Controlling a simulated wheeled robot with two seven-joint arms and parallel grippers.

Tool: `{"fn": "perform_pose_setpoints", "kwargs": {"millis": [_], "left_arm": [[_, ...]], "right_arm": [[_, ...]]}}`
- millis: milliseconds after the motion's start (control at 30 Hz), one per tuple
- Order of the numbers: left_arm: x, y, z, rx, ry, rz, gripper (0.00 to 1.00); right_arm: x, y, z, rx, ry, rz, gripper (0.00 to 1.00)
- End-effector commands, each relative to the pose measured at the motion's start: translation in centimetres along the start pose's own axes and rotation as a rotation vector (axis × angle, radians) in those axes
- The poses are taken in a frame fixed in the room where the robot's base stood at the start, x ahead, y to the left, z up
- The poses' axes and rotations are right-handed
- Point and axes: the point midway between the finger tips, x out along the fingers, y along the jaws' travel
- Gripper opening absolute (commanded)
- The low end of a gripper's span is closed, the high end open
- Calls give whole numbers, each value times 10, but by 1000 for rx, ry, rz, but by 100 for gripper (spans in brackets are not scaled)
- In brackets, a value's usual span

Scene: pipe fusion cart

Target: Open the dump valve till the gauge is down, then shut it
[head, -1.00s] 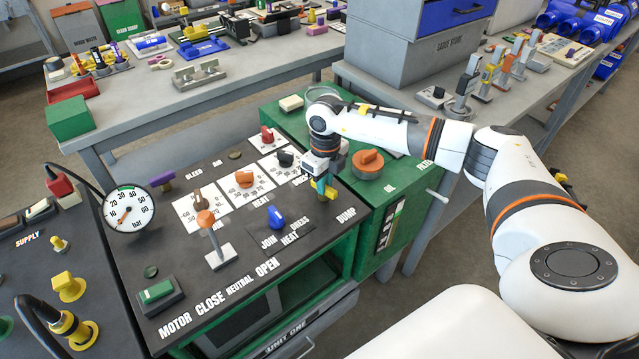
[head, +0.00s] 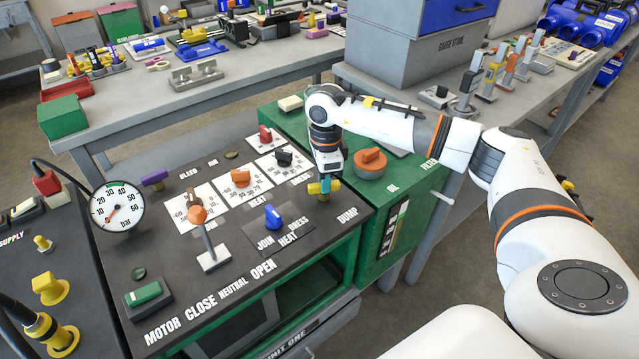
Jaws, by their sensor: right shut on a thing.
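The dump valve's yellow handle (head: 314,188) is at the right end of the dark panel, beside the DUMP lettering (head: 348,215). My right gripper (head: 325,185) points down from above and is shut on this handle, hiding much of it and the valve body. The handle lies roughly across the picture. The round white gauge (head: 117,206), marked in bar, stands at the panel's left edge. Its orange needle points to the lower left, near the low end of the scale; the exact reading is too small to tell. My left gripper is not in view.
An orange cap (head: 370,160) is on the green unit right of my gripper.

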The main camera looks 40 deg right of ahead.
Motion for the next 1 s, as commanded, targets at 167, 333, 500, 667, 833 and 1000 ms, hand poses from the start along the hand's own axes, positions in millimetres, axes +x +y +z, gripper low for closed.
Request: {"fn": "perform_pose_setpoints", "kwargs": {"millis": [167,333,500,667,833,1000], "left_arm": [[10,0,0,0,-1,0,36],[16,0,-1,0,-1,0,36],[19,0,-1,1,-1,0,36],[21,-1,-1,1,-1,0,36],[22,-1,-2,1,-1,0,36],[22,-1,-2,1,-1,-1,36]], "right_arm": [[4,-2,-2,-161,2,-6,0],[3,-2,-2,-287,1,-7,0],[3,-2,-2,-378,2,-7,0],[3,-3,-2,-433,2,-7,0],[2,-3,-2,-461,2,-8,0],[2,-3,-2,-468,3,-9,0]]}}
